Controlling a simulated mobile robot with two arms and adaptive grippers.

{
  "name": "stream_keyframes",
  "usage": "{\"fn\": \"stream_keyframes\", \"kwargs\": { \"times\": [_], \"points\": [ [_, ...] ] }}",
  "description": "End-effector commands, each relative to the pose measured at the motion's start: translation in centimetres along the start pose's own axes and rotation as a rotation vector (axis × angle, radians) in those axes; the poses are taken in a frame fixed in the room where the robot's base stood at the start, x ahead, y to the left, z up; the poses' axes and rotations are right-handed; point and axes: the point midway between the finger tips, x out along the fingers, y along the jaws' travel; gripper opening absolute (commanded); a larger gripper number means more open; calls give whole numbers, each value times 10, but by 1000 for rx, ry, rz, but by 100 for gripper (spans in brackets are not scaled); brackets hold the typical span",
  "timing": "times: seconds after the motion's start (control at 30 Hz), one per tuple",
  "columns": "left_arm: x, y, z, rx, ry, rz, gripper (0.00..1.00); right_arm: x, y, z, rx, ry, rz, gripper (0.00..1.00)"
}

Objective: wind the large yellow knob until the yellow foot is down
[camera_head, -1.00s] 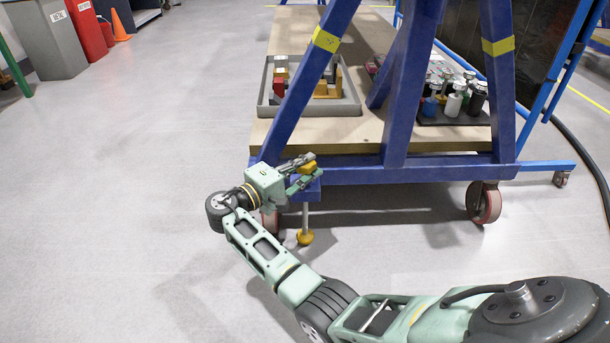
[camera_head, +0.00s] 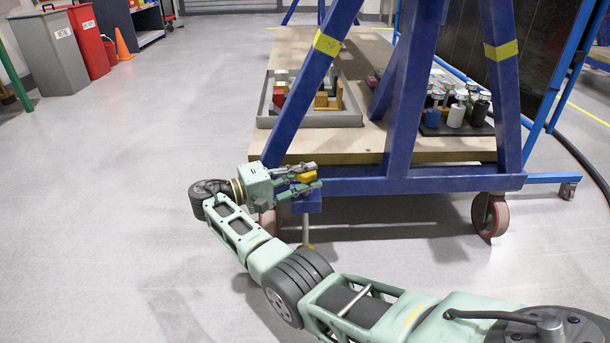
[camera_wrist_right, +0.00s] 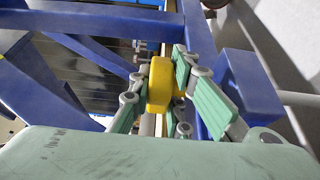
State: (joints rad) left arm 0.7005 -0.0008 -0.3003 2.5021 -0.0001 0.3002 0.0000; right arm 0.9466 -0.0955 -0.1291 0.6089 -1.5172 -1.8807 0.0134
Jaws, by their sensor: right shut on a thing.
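The large yellow knob (camera_head: 306,176) sits at the corner of the blue frame, above a blue block (camera_head: 307,203). My right gripper (camera_head: 308,178) is shut on it, one finger on each side. The right wrist view shows the knob (camera_wrist_right: 159,84) between the green finger pads. Below the block a thin metal rod (camera_head: 305,229) runs down to the yellow foot (camera_head: 307,246). My arm hides most of the foot, and I cannot tell whether it touches the floor. My left gripper is not in view.
The blue frame (camera_head: 420,180) stands on red caster wheels (camera_head: 490,215) and carries a wooden shelf (camera_head: 340,150). On it are a grey tray (camera_head: 318,121) of blocks and a dark tray of bottles (camera_head: 430,130).

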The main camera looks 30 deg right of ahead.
Motion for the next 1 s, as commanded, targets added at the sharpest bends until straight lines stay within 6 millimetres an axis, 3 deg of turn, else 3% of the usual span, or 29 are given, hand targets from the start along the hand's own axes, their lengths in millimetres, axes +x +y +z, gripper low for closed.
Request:
{"fn": "stream_keyframes", "kwargs": {
  "times": [0.17, 0.2, 0.4, 0.77, 1.0],
  "points": [
    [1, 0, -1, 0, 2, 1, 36, 1, 0, 0, 1, -1, 0, 0],
    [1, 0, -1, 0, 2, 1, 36, 1, 0, 0, 1, -1, 0, 18],
    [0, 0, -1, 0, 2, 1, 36, 1, 0, 0, 1, 0, 0, 36],
    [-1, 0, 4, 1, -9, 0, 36, 1, 4, 0, 3, 1, 0, 36],
    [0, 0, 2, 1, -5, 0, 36, 1, 44, 0, 9, 0, 3, 36]
  ]
}}
